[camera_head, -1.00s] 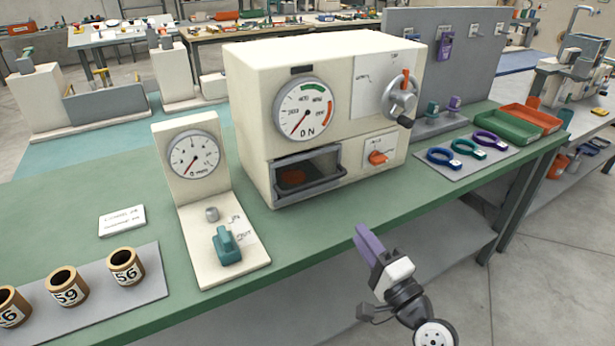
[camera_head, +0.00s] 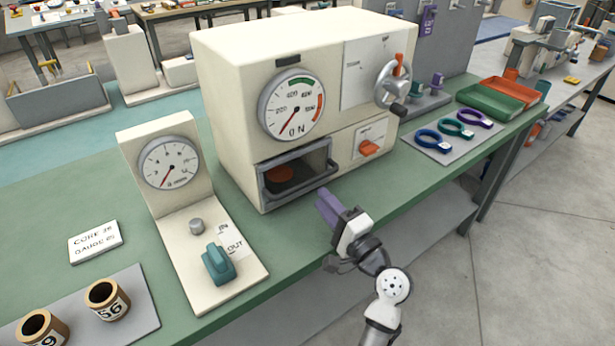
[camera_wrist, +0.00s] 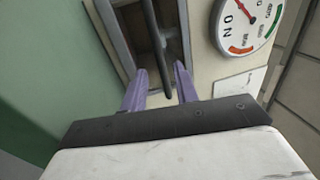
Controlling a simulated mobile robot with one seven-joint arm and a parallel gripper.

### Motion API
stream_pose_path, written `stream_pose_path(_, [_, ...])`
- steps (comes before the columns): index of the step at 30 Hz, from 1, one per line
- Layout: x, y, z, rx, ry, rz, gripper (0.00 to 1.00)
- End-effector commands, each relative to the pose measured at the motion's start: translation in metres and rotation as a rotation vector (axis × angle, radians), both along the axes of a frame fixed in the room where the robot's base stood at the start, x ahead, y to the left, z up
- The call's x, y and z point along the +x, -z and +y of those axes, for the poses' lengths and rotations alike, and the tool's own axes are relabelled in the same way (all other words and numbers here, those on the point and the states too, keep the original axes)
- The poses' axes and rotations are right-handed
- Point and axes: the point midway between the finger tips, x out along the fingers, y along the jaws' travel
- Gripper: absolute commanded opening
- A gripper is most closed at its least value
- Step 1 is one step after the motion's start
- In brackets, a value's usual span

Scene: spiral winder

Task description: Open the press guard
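The cream press (camera_head: 235,110) stands on the green bench. Its guard (camera_head: 296,173) is a grey-framed panel low on the front, with a dark grey bar across it and a reddish disc (camera_head: 280,174) visible behind. The guard looks shut. My gripper (camera_head: 326,203) has purple fingers and is just in front of the guard's lower right corner. In the wrist view my gripper (camera_wrist: 161,80) is open, with its fingers apart and nothing held between them. The guard's bar (camera_wrist: 154,28) lies ahead of the fingers, roughly in line with the gap. Contact cannot be told.
An orange knob (camera_head: 369,148) and a handwheel (camera_head: 392,86) are on the press front, right of the guard. A gauge stand (camera_head: 185,200) with a teal lever (camera_head: 217,264) stands to the left. Coloured rings (camera_head: 456,128) lie on a mat at right. Floor before the bench is clear.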

Motion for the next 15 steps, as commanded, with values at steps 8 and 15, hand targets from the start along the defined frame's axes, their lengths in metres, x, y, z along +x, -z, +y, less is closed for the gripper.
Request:
stream_pose_path(8, [0.041, -0.012, 0.030, 0.001, -0.002, 0.000, 0.30])
stream_pose_path(15, [0.053, -0.013, 0.039, -0.001, -0.001, -0.001, 0.30])
